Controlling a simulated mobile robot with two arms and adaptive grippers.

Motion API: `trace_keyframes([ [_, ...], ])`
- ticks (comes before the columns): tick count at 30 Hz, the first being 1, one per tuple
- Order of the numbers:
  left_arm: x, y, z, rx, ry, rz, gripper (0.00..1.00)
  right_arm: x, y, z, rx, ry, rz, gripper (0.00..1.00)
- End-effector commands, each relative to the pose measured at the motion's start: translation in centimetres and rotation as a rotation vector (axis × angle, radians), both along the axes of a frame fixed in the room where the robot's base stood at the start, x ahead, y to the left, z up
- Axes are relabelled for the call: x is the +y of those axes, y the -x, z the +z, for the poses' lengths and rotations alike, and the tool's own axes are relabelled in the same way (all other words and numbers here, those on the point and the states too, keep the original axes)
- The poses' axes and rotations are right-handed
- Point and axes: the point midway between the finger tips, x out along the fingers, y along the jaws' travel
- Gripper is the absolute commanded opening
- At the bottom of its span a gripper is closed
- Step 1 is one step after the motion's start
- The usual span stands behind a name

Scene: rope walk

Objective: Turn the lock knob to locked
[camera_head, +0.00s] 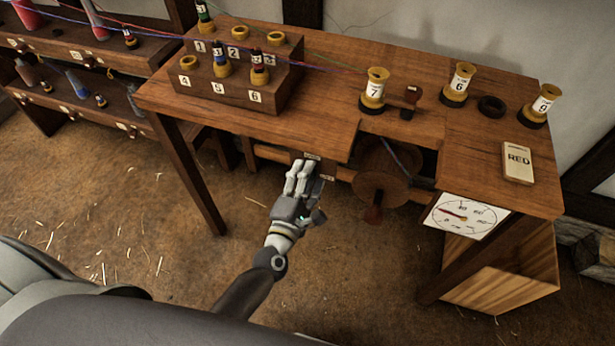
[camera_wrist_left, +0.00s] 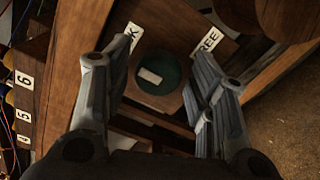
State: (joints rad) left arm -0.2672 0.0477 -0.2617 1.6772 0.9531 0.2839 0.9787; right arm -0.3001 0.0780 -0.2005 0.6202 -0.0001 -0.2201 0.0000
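The lock knob (camera_wrist_left: 171,75) is a round, dark green disc with a pale bar mark left of its middle, on a wooden block. A label ending in K (camera_wrist_left: 132,37) and a label reading FREE (camera_wrist_left: 207,41) flank it. I cannot tell which label the mark points to. My left gripper (camera_head: 303,172) is at the bench's front edge and hides the knob in the head view. In the left wrist view, its fingers (camera_wrist_left: 150,85) are open on either side of the knob, with gaps showing. My right gripper is not in view.
The wooden bench (camera_head: 330,90) carries a stepped rack (camera_head: 215,85) with numbered bobbins, spools 7 (camera_head: 374,92), 6 and 9, and a RED card (camera_head: 517,163). A wooden wheel (camera_head: 380,185) and a dial (camera_head: 467,215) are right of my gripper. Coloured threads cross above the rack.

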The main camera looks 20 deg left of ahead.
Motion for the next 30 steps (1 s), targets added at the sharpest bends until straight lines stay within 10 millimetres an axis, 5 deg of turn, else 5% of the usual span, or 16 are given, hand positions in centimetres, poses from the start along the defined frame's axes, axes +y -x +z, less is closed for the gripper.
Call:
trace_keyframes([
  [13,0.0,0.8,0.0,-0.001,-0.002,0.0,0.57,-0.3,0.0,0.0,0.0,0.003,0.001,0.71],
  [30,0.4,10.8,0.0,0.002,-0.002,-0.001,0.57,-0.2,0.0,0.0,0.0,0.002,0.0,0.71],
])
